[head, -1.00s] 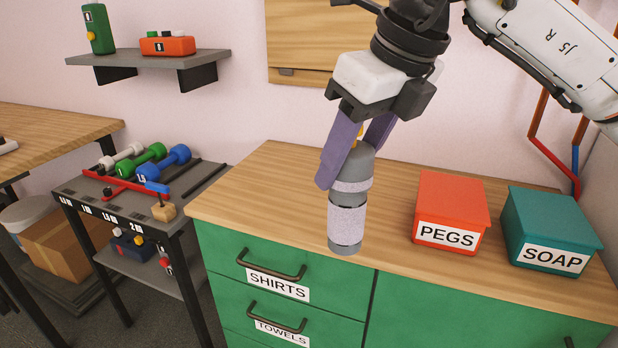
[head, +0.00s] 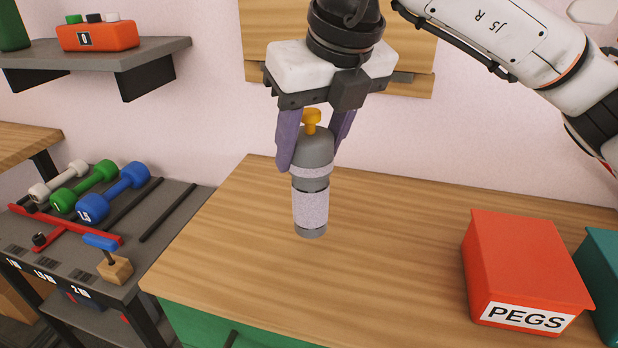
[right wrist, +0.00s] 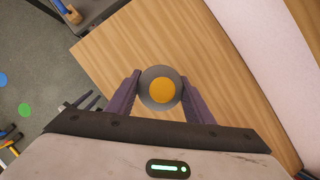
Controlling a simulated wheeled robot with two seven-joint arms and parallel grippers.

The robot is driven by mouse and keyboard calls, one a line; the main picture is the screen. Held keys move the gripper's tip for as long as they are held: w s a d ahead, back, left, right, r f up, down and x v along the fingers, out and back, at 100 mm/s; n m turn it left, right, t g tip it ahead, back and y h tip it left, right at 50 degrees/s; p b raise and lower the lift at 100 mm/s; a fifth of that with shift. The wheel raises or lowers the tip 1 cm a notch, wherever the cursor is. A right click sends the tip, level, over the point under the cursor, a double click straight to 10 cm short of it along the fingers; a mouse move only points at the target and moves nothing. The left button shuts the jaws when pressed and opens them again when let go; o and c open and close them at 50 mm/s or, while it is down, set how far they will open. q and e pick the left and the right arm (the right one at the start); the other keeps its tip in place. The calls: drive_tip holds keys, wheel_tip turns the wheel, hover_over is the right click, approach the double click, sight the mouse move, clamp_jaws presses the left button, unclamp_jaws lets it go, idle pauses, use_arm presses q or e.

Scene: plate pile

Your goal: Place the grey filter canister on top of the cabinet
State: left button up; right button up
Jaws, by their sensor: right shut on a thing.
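The grey filter canister (head: 311,205) has a pale speckled band and a yellow knob on top. My right gripper (head: 313,160) is shut on its upper part and holds it upright over the cabinet's wooden top (head: 400,235). I cannot tell whether its base touches the wood or hangs just above it. In the right wrist view the canister (right wrist: 147,99) shows from above between the two purple fingers (right wrist: 160,95), with the wooden top around it. The cabinet's green front (head: 195,325) shows at the bottom. My left gripper is not in view.
A red PEGS box (head: 525,265) and a teal box (head: 605,270) stand on the cabinet top at right. A dumbbell rack (head: 165,235) is at left. A wall shelf (head: 150,58) holds an orange box. The wood around the canister is clear.

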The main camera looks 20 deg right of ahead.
sight(309, 174)
drive_tip(key=shift+f, duration=2.25)
drive_tip(key=o, duration=1.7)
drive_tip(key=shift+c, duration=0.2)
drive_tip(key=v, duration=1.2)
drive_tip(key=shift+w+r, duration=0.1)
drive_tip(key=shift+w, duration=0.05)
